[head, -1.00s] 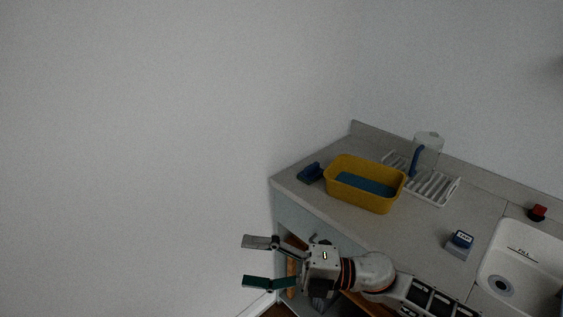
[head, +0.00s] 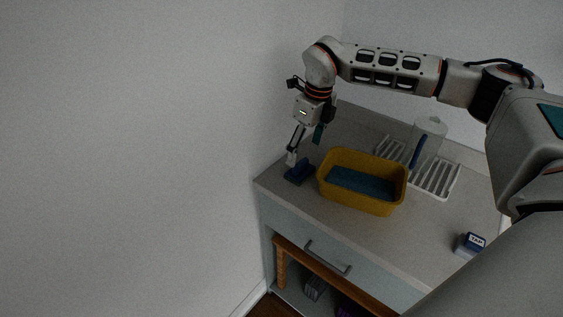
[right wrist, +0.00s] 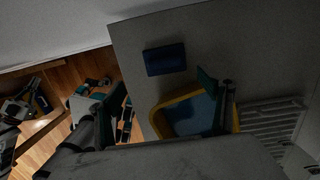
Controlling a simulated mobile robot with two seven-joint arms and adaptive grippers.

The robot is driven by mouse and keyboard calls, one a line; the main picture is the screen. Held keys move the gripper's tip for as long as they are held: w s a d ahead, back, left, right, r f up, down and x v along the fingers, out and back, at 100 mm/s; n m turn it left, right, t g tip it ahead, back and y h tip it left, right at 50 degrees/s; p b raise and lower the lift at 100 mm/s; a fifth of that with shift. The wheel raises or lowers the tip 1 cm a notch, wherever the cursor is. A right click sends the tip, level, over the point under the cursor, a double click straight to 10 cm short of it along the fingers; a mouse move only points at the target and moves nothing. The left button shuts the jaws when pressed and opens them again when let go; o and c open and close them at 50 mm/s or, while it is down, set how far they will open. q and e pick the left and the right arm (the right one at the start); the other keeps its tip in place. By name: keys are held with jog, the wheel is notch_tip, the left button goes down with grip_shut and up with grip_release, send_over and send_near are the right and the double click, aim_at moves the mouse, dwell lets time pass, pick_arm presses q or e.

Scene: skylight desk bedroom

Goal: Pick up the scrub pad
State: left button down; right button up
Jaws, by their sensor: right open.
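The blue scrub pad (head: 299,172) lies at the left end of the counter, just left of the yellow basin. It also shows in the right wrist view as a dark blue block (right wrist: 165,59), on the counter near its edge. My right gripper (head: 305,146) points down above the pad, open and empty. In the right wrist view its fingers (right wrist: 162,90) are spread wide, and the pad shows beyond the gap between them. One finger covers part of the pad's surroundings in the head view.
The yellow basin (head: 355,202) with a blue inside stands close right of the pad. Behind it are a white drying rack (head: 440,178) and a clear pitcher (head: 429,136). A labelled blue-and-white item (head: 470,244) sits at right. The wall is close on the left.

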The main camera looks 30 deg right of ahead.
aim_at(301, 163)
jog(key=shift+w+d+r, duration=0.15)
jog(key=shift+w+d, duration=0.2)
jog(key=shift+d, duration=0.15)
jog(key=shift+f, duration=0.3)
jog(key=shift+a+f, duration=0.1)
jog(key=shift+f, duration=0.7)
jog(key=shift+w+a+f+p, duration=0.1)
jog(key=shift+w+f, duration=0.1)
jog(key=shift+f, duration=0.65)
jog(key=shift+w+a+f+p, duration=0.1)
jog(key=shift+w+f, duration=0.05)
jog(key=shift+f, duration=0.7)
jog(key=shift+w+a+f+p, duration=0.1)
jog(key=shift+w+f, duration=0.1)
jog(key=shift+f, duration=0.65)
jog(key=c, duration=1.2)
